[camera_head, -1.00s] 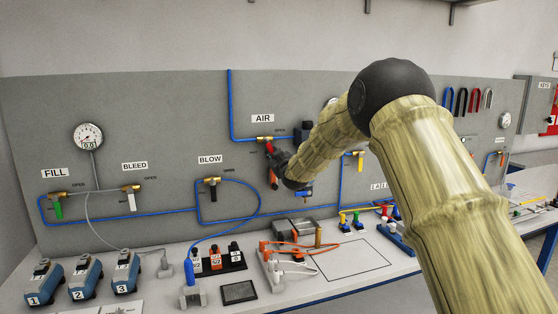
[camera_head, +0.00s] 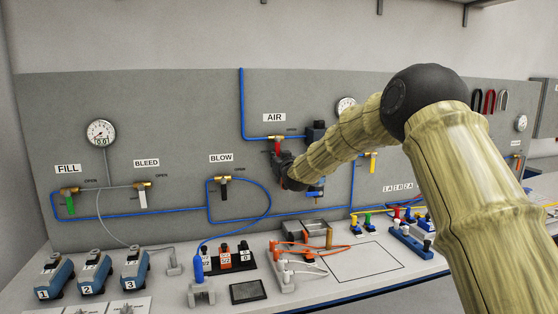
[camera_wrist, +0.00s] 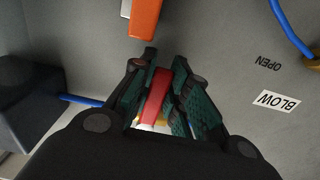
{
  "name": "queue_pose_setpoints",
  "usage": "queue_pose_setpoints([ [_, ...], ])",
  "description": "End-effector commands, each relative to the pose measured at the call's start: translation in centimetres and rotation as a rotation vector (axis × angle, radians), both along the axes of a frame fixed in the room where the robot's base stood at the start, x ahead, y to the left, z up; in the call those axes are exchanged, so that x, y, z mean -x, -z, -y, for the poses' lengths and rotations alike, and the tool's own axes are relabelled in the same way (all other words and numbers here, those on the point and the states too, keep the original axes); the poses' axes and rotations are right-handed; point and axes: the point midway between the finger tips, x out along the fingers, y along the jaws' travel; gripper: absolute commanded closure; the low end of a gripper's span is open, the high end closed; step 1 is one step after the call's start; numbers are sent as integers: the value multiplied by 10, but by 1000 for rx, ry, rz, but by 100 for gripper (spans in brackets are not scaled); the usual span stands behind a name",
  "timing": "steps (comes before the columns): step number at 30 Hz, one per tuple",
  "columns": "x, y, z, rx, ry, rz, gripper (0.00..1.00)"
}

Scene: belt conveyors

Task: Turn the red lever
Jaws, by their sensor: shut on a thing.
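The red lever (camera_head: 278,147) hangs down from the brass valve (camera_head: 278,138) under the AIR label, on the grey panel. My gripper (camera_head: 282,158) is at the lever's lower part, just below the valve, and covers some of it. In the wrist view the red lever (camera_wrist: 155,97) stands between the two dark green finger pads of my gripper (camera_wrist: 157,90). The fingers are closed on it. The lever's far end meets a small patch of brass and white at the bottom of the gap.
An orange part (camera_wrist: 145,18) is close ahead of the fingertips in the wrist view. A dark block (camera_head: 316,132) is right of the AIR valve. The BLOW valve (camera_head: 222,182) is to the left. The bench below holds blue units (camera_head: 95,272) and cables.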

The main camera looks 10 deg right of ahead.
Motion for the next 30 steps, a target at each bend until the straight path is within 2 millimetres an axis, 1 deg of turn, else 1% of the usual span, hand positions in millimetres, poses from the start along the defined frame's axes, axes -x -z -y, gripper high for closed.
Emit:
queue_pose_setpoints([
  [1,1,5,0,-2,0,-7,100],
  [8,1,5,-1,-2,-1,-7,100],
  [9,1,5,-1,-2,-1,-7,76],
  [12,0,4,-1,-1,-1,-5,61],
  [23,2,1,0,-1,0,-2,61],
  [26,8,0,1,-1,0,0,61],
  [30,25,0,3,-1,0,-2,61],
])
